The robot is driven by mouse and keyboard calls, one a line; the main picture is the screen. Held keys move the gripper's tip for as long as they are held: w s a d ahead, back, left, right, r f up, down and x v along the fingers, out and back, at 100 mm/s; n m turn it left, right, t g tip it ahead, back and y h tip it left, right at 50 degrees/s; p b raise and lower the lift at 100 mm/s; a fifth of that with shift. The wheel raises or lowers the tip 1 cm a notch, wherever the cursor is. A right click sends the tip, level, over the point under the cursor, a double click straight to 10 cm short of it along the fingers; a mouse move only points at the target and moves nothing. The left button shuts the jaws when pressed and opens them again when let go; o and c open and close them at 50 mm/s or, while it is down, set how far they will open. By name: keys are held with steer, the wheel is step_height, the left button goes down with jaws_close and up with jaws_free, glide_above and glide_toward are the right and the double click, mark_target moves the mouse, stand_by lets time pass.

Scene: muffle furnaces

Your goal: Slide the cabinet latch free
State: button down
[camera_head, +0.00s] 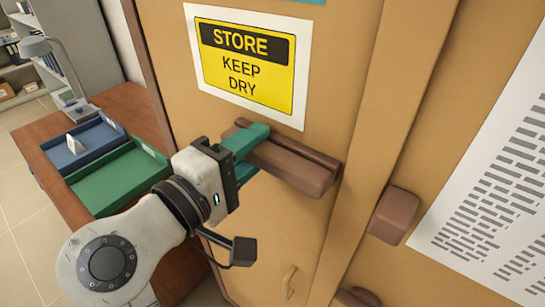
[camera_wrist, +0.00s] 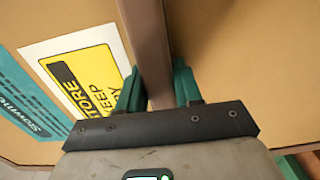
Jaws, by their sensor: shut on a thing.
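The cabinet latch is a brown horizontal bar (camera_head: 300,168) on the tan cabinet door (camera_head: 275,225), below the yellow sign. In the wrist view the bar (camera_wrist: 147,40) runs away from me between the two teal fingers. My gripper (camera_head: 252,155) is shut on the bar near its left end, one finger above and one below. The gripper also shows in the wrist view (camera_wrist: 160,90). A separate brown block (camera_head: 395,215) sits to the right, beyond a tan vertical strip (camera_head: 385,130); a gap lies between it and the bar's right end. The lower finger is partly hidden behind the bar.
A yellow "STORE KEEP DRY" sign (camera_head: 247,70) is on the door above the latch. A printed sheet (camera_head: 490,200) is at right. A small handle (camera_head: 289,283) is lower down.

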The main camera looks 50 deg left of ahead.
steer(key=shift+a, duration=0.2)
steer(key=c, duration=0.8)
jaws_free()
steer(key=shift+a, duration=0.1)
steer(key=shift+c, duration=0.2)
steer(key=shift+s, duration=0.15)
steer(key=b+v, duration=0.2)
steer(key=v, duration=0.8)
steer(key=shift+s+d, duration=0.25)
steer(key=shift+f, duration=0.1)
